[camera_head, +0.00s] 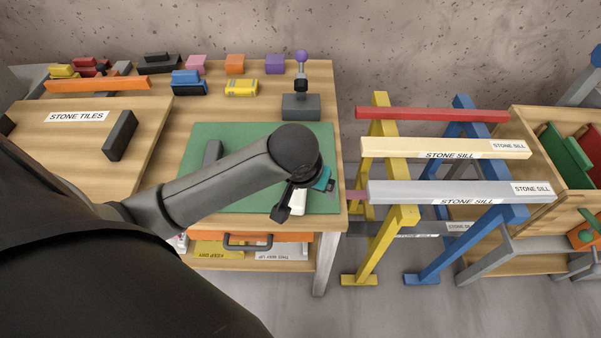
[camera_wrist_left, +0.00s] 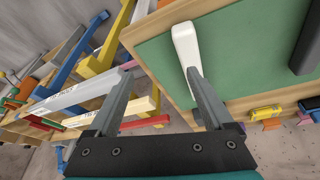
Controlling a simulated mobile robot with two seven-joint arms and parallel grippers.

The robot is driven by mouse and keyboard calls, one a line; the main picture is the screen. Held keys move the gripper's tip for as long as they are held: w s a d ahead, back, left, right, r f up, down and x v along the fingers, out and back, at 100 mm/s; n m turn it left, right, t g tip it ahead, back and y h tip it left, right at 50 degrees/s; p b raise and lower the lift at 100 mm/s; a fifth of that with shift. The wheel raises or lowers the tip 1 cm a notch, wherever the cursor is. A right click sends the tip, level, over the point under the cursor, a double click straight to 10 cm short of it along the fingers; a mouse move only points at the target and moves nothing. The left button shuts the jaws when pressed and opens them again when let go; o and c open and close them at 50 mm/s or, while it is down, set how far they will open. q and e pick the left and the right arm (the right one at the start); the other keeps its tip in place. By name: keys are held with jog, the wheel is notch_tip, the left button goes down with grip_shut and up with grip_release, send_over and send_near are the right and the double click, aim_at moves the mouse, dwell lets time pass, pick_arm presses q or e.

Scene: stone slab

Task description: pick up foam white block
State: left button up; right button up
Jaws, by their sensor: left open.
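The white foam block (camera_head: 299,203) lies on the green mat (camera_head: 215,135) near the front right of the workbench, partly hidden by my arm and gripper. In the left wrist view the block (camera_wrist_left: 185,42) is a long white piece on the green surface. My left gripper (camera_head: 304,200) is over the block and open. In the left wrist view its fingers (camera_wrist_left: 159,74) are spread wide. The tip of the right-hand finger overlaps the near end of the block; I cannot tell whether they touch. Nothing is between the fingers. My right gripper is not in view.
A dark grey block (camera_head: 212,153) lies on the mat. A dark stand with a purple ball (camera_head: 302,56) is behind it. Coloured blocks line the bench's back. Yellow and blue trestles (camera_head: 374,245) with stone sills (camera_head: 445,148) stand right of the bench. A stone tiles board (camera_head: 75,135) lies left.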

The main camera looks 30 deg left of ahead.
pick_arm(q)
jog(key=w+a+r+n+y, duration=0.2)
jog(key=w+a+r+n, duration=0.15)
jog(key=a, duration=0.25)
jog(key=x, duration=0.3)
jog(key=b+x, duration=0.1)
jog(key=x, duration=0.2)
jog(key=b+x, duration=0.1)
jog(key=x, duration=0.3)
jog(key=shift+w+d+r, duration=0.1)
jog(key=shift+w+d, duration=0.05)
jog(key=shift+w, duration=0.1)
jog(key=shift+m, duration=0.25)
jog(key=shift+b+x, duration=1.05)
jog(key=shift+x, duration=1.5)
jog(key=shift+d, duration=0.1)
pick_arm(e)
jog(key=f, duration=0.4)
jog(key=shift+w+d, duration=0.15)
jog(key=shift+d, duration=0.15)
pick_arm(q)
grip_shut()
jog(key=shift+r, duration=0.1)
